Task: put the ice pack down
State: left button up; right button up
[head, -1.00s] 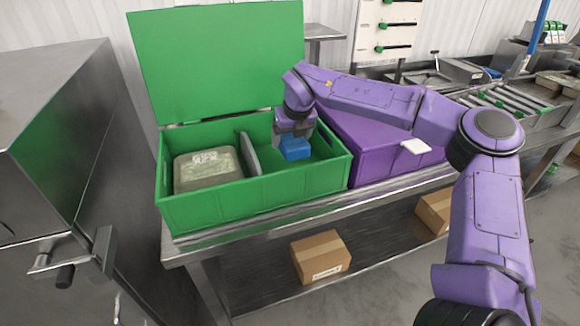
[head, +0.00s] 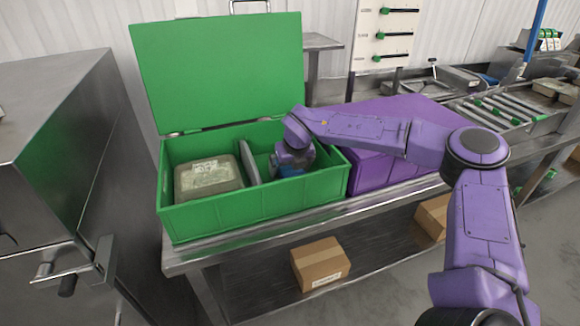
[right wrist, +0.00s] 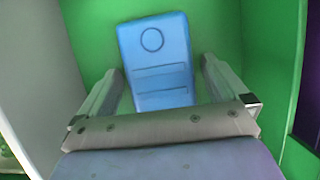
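The blue ice pack (right wrist: 155,62) is in the right compartment of the open green box (head: 255,208), low down against green surfaces. In the head view only a bit of the ice pack (head: 290,171) shows below my right gripper (head: 293,163). In the right wrist view the fingers of my right gripper (right wrist: 163,68) stand on either side of the pack, with green showing between pack and fingers. The gripper looks open around it. Whether the pack's underside rests on the floor is hidden. My left gripper is not in view.
A grey divider (head: 249,162) splits the box; a lidded container (head: 208,180) fills its left compartment. The raised green lid (head: 218,70) stands behind. A purple box (head: 375,172) is close on the right. A steel cabinet (head: 50,130) stands at left.

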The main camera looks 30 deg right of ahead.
jog(key=b+v, duration=0.1)
jog(key=v, duration=1.1)
jog(key=shift+r, duration=0.15)
